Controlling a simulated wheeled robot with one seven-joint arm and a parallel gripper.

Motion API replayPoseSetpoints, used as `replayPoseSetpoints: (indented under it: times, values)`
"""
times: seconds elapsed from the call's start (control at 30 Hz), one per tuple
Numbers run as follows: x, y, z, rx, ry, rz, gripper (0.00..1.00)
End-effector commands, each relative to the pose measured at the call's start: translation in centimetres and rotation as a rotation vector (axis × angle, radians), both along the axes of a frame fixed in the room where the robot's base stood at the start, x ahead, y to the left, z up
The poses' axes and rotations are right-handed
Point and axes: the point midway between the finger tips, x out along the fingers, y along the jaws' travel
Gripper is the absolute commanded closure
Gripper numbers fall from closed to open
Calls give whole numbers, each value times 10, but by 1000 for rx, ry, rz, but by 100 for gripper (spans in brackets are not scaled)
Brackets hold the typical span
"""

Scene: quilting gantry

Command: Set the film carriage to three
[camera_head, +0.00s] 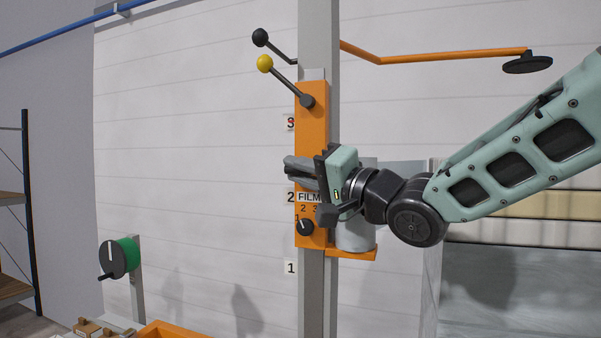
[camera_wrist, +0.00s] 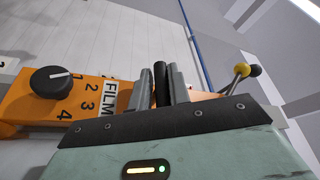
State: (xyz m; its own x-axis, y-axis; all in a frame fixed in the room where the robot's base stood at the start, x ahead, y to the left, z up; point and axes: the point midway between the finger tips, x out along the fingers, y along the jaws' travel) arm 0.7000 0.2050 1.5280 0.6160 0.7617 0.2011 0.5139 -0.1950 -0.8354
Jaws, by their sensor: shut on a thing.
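The orange film carriage (camera_head: 312,105) stands on a grey upright column (camera_head: 317,290) and bears a FILM label (camera_head: 309,197). White plates with 1 (camera_head: 291,268), 2 (camera_head: 290,197) and 3 (camera_head: 291,123) run up the column's left side. The label is about level with plate 2, and the upper body reaches past plate 3. My gripper (camera_head: 300,170) is at the carriage's middle. In the wrist view my gripper's grey fingers (camera_wrist: 163,78) are shut on a black handle (camera_wrist: 160,82). A black knob (camera_head: 305,227) sits below the label; it also shows in the wrist view (camera_wrist: 52,81), its white mark towards 1.
A yellow-balled lever (camera_head: 265,64) tops the carriage, with a black-balled lever (camera_head: 260,37) behind. An orange arm (camera_head: 440,56) reaches right above my arm. A green reel with a crank (camera_head: 118,258) stands lower left. The wall left of the column is clear.

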Motion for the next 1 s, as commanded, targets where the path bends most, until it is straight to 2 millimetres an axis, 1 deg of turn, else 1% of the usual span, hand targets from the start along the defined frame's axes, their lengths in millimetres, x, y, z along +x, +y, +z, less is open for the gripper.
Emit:
replayPoseSetpoints:
  times: [0.03,0.07,0.1,0.5,0.63,0.77,1.0]
  values:
    - [-1,-1,13,14,-23,-1,100]
    - [-1,-1,13,14,-23,-1,73]
    - [0,-1,13,14,-23,-1,64]
    - [0,-2,9,10,-15,-3,64]
    - [-3,-6,6,10,-15,-3,64]
    - [-15,-21,0,8,-17,-5,64]
    - [-49,-62,-13,8,-17,-5,64]
